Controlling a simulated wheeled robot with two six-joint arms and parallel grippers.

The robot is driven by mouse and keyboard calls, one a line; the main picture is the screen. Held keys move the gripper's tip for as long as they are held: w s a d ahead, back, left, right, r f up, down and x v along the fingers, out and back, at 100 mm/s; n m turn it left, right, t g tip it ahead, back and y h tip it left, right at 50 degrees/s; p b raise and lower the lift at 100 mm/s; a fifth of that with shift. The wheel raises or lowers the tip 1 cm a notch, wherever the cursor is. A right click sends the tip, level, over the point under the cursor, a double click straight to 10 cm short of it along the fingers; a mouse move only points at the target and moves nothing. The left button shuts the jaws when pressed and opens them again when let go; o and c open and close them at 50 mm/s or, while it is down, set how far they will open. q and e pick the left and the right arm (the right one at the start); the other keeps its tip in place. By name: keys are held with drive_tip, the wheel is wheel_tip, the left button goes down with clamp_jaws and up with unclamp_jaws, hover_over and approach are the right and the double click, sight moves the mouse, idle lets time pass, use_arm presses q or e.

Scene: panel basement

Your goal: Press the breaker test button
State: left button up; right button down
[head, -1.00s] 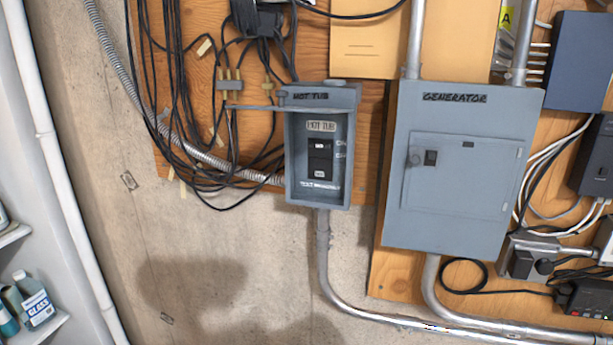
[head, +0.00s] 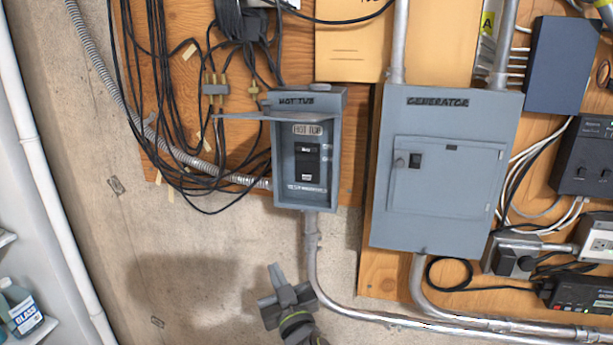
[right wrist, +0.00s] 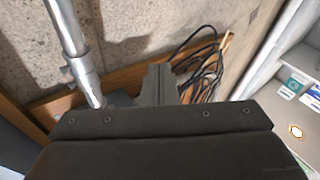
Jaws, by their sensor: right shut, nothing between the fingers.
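The grey hot tub breaker box (head: 277,165) hangs on the wall, its lid (head: 278,116) raised and sticking out. Inside is a black breaker switch (head: 307,151) with a small light test button (head: 307,169) on its lower part. Lettering runs along the bottom of the panel. My right gripper (head: 278,272) is below the box, pointing up, shut and empty, apart from the box. In the right wrist view its dark fingers (right wrist: 157,85) are together; the button does not show there. My left gripper is not in view.
A metal conduit (head: 311,260) runs down from the box, just right of my right gripper. The grey generator panel (head: 450,130) is to the right. Black cables (head: 170,120) hang at the left. A shelf with a bottle (head: 22,308) stands at lower left.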

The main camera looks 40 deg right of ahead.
sight(307, 177)
drive_tip(key=s+r+m+t+h, duration=0.1)
drive_tip(key=s+r+t, duration=0.1)
drive_tip(key=r, duration=0.7)
drive_tip(key=s+r+m+t+h, duration=0.1)
drive_tip(key=s+r, duration=0.4)
drive_tip(key=r, duration=0.5)
drive_tip(key=shift+s+a+m+t+h, duration=0.35)
drive_tip(key=shift+t+h, duration=0.25)
drive_tip(key=shift+h, duration=0.2)
drive_tip(key=shift+w+d+f, duration=0.1)
drive_tip(key=shift+w+d, duration=0.05)
drive_tip(key=shift+w, duration=0.05)
drive_tip(key=shift+w+d+b, duration=0.65)
drive_tip(key=shift+w+d, duration=0.75)
drive_tip(key=shift+d, duration=0.25)
drive_tip(key=shift+w+d+b, duration=0.6)
drive_tip(key=shift+w+d, duration=0.8)
drive_tip(key=shift+d, duration=0.25)
drive_tip(key=shift+w+d+b, duration=0.2)
drive_tip(key=shift+b, duration=0.2)
drive_tip(key=shift+d, duration=0.1)
